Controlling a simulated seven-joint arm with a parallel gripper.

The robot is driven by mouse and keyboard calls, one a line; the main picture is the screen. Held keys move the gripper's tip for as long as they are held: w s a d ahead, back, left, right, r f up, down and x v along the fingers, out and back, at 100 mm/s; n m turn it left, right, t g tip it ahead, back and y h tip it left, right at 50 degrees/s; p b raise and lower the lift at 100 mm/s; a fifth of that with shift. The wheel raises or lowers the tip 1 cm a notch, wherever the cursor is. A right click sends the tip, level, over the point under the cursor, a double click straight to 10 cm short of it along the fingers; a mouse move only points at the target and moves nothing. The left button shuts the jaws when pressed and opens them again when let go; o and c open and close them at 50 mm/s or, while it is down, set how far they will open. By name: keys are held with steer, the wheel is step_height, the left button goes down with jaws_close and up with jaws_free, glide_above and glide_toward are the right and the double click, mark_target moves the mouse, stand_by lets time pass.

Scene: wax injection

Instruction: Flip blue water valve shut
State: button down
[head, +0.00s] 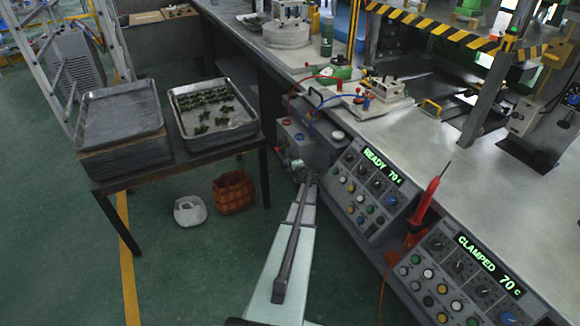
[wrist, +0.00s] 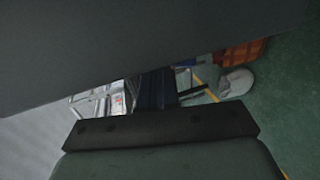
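A small blue valve handle (head: 299,137) shows on the grey box on the front of the bench, with a blue hose running up from near it. A red handle (head: 286,121) sits a little above and left of it. My pale arm reaches up from the bottom of the head view. My gripper (head: 299,168) is at its far end, just below the blue handle, close to the box's lower part. Whether it touches anything is unclear. The fingers are too small to read there. In the wrist view a dark bar and grey housing fill the foreground, and the blue valve cannot be made out.
Two control panels with lit displays, READY (head: 382,167) and CLAMPED (head: 488,264), line the bench front to the right. A red probe (head: 424,205) stands between them. Dark grey surface (wrist: 130,45) crosses the wrist view.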

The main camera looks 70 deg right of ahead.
steer(key=shift+w+d+r, duration=0.45)
steer(key=shift+w+d, duration=0.3)
steer(key=shift+d, duration=0.05)
stand_by(1.3)
steer(key=s+a+r, duration=0.6)
steer(key=r, duration=0.4)
steer(key=shift+s+a+r, duration=0.15)
steer(key=shift+s+a, duration=0.2)
steer(key=shift+a, duration=0.05)
